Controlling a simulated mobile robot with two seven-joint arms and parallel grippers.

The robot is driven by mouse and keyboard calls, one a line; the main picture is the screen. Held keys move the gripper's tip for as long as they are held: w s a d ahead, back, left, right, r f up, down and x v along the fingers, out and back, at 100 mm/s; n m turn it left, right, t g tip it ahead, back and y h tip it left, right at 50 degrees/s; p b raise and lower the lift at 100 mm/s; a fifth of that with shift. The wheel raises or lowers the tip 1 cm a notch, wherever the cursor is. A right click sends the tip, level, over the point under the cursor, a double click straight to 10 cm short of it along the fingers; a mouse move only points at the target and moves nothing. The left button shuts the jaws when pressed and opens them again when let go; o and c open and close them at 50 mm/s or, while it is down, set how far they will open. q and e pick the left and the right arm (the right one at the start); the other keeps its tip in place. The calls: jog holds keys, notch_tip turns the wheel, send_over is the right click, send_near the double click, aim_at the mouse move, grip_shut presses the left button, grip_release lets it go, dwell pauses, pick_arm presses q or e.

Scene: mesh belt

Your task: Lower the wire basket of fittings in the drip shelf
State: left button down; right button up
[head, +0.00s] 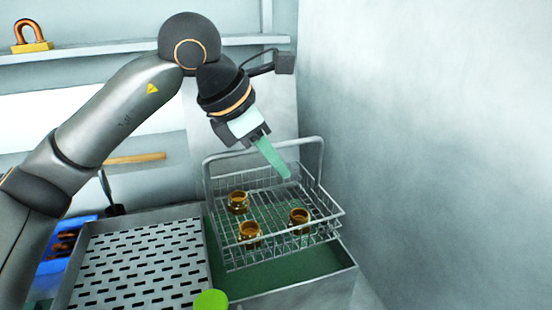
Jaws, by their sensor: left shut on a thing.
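The wire basket (328,205) is a silvery mesh basket with a tall arched handle. Three brass-brown fittings (250,232) stand in it. A slotted metal plate (140,265), which looks like the drip shelf, lies left of the basin and is bare. My right gripper is not in view.
A pale wall (430,130) rises close to the right of the basin. A lime-green round object (210,300) is at the front edge. A blue crate (52,266) with copper parts is at left. A wall shelf (110,50) holds a copper U-shaped piece (30,35).

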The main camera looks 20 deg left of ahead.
pick_arm(q)
jog(key=shift+r, duration=0.1)
jog(key=shift+s+a+b, duration=0.3)
jog(key=shift+s+a, duration=0.1)
jog(key=shift+a, duration=0.25)
jog(key=shift+s+a+b, duration=0.3)
jog(key=shift+s+a, duration=0.1)
jog(key=shift+a, duration=0.2)
jog(key=s+a+b, duration=0.2)
jog(key=s+a, duration=0.3)
jog(key=a, duration=0.3)
jog(key=s+a+b, duration=0.2)
jog(key=s+a, duration=0.3)
jog(key=a, duration=0.3)
jog(key=shift+s+a, duration=0.35)
jog(key=shift+a, duration=0.05)
dwell(0.5)
jog(key=shift+f, duration=0.2)
